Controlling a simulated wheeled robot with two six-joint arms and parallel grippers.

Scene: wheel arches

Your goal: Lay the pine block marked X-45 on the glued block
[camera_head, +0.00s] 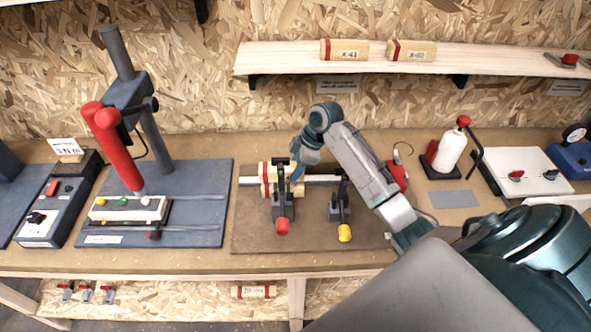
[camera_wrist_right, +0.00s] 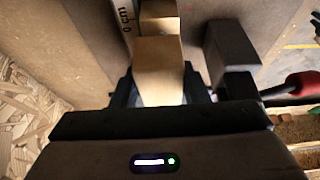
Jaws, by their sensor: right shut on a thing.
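My right gripper (camera_head: 296,172) reaches down at the left toggle clamp on the brown fixture board (camera_head: 310,232). In the right wrist view my right gripper (camera_wrist_right: 160,92) is shut on a pine block (camera_wrist_right: 158,68); its mark is not readable. Another pale wooden piece (camera_wrist_right: 158,22) shows just beyond it; I cannot tell whether they touch. In the head view, pine with red bands (camera_head: 267,172) shows beside the clamp, partly hidden by clamp and gripper. I cannot tell there which part is the held block and which the glued block. My left gripper is not in view.
The red-handled clamp (camera_head: 283,212) and yellow-handled clamp (camera_head: 343,218) stand close to the gripper. A ruler (camera_wrist_right: 122,20) lies alongside. A red-handled press (camera_head: 122,150) stands left, a glue bottle (camera_head: 450,150) right. Pine blocks marked X-41 (camera_head: 344,50) and another (camera_head: 411,51) lie on the shelf.

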